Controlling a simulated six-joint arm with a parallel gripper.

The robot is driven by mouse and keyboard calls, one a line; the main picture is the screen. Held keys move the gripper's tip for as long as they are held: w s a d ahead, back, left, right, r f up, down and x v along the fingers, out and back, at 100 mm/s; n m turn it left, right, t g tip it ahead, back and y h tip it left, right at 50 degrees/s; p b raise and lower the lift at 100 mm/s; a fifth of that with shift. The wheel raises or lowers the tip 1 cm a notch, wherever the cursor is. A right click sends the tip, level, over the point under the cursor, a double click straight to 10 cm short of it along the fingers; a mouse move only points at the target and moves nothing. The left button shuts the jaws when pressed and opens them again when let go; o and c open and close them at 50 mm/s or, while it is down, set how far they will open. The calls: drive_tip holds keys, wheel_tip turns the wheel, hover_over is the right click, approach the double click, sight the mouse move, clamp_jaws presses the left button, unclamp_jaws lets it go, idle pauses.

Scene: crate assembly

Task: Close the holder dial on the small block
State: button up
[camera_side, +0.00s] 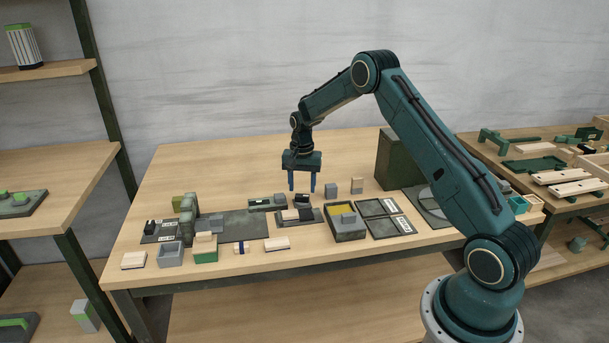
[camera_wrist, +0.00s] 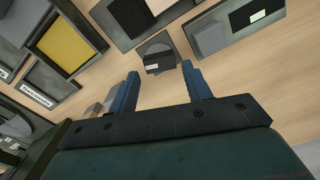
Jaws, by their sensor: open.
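My gripper (camera_side: 302,190) hangs open, with blue fingers pointing down, above the middle of the table. Its open fingers (camera_wrist: 160,72) also show in the wrist view, with nothing between them. A small dark holder with a round grey dial (camera_wrist: 158,46) and a black bar with a pale label lies just beyond the fingertips in the wrist view. In the side view, this dark holder (camera_side: 302,199) is just below the fingers, apart from them. I cannot tell whether a small block sits in it, or how far the dial is turned.
A long dark plate with a grey block (camera_wrist: 211,39) lies beside the dial holder. Another plate with pale and dark blocks (camera_side: 298,215) is in front. A bin with a yellow piece (camera_side: 341,210) and labelled trays (camera_side: 385,218) stand to the right. A loose grey block (camera_side: 330,189) is nearby.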

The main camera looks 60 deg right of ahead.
sight(302, 196)
wheel_tip(302, 196, up, 11)
idle(0.4)
drive_tip(key=shift+f, duration=0.1)
drive_tip(key=s+a+r+n+t, duration=0.3)
drive_tip(key=s+a+r+n, duration=0.3)
drive_tip(key=s+a+r, duration=1.05)
drive_tip(key=s+a+n+t, duration=0.1)
drive_tip(key=s+a+n, duration=0.2)
drive_tip(key=s, duration=0.5)
drive_tip(key=s+a+n+t, duration=0.1)
drive_tip(key=s+a+n, duration=0.2)
drive_tip(key=s, duration=0.6)
drive_tip(key=shift+s+a+f+n+t, duration=0.15)
drive_tip(key=shift+a+f+n+t, duration=0.15)
drive_tip(key=shift+n, duration=0.1)
